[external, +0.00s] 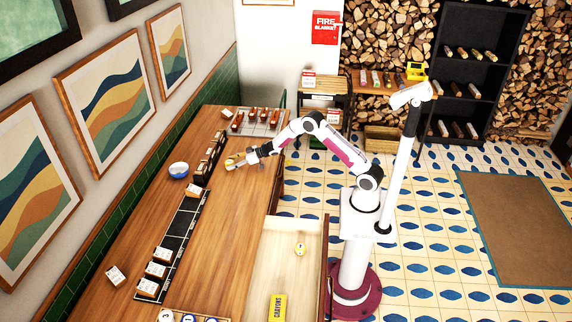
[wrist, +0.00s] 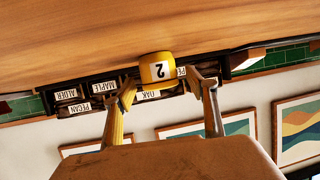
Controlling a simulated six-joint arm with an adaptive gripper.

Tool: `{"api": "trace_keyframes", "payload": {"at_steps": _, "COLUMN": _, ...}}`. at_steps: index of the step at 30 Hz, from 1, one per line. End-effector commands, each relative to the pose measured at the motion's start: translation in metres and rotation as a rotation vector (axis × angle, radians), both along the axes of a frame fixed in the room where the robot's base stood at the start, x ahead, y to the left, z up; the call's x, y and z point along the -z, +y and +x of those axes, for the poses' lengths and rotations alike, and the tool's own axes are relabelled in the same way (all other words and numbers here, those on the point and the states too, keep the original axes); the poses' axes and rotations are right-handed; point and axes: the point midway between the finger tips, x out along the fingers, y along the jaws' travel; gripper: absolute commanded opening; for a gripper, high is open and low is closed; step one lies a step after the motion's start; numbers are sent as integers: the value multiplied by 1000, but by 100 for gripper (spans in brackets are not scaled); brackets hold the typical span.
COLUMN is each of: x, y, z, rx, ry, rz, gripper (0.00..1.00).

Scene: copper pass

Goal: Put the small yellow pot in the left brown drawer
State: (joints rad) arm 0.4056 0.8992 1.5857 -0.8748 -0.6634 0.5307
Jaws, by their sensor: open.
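In the external view the pot (external: 231,163) is small at the end of my gripper (external: 240,160), low over the counter. A pulled-out drawer with a pale wooden inside (external: 262,277) is at the lower middle, at the counter's front side. I cannot tell which drawer counts as left.
A blue-and-white bowl (external: 179,170) stands left of my gripper on the counter (external: 222,235). Labelled blocks (external: 157,269) stand along a black tray (external: 181,222). A grey rack (external: 262,127) holds more items behind. The counter between the black tray and the drawer is clear.

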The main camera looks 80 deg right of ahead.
Motion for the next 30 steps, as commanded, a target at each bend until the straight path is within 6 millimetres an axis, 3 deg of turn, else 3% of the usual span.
{"api": "trace_keyframes", "payload": {"at_steps": 2, "x": 0, "y": 0, "z": 0, "rx": 0, "ry": 0, "rz": 0, "gripper": 57}}
{"api": "trace_keyframes", "payload": {"at_steps": 7, "x": 0, "y": 0, "z": 0, "rx": 0, "ry": 0, "rz": 0, "gripper": 13}}
{"api": "trace_keyframes", "payload": {"at_steps": 20, "x": -4, "y": 0, "z": 0, "rx": 0, "ry": -2, "rz": 0, "gripper": 9}}
{"api": "trace_keyframes", "payload": {"at_steps": 30, "x": -35, "y": 0, "z": 1, "rx": 0, "ry": -4, "rz": 0, "gripper": 9}}
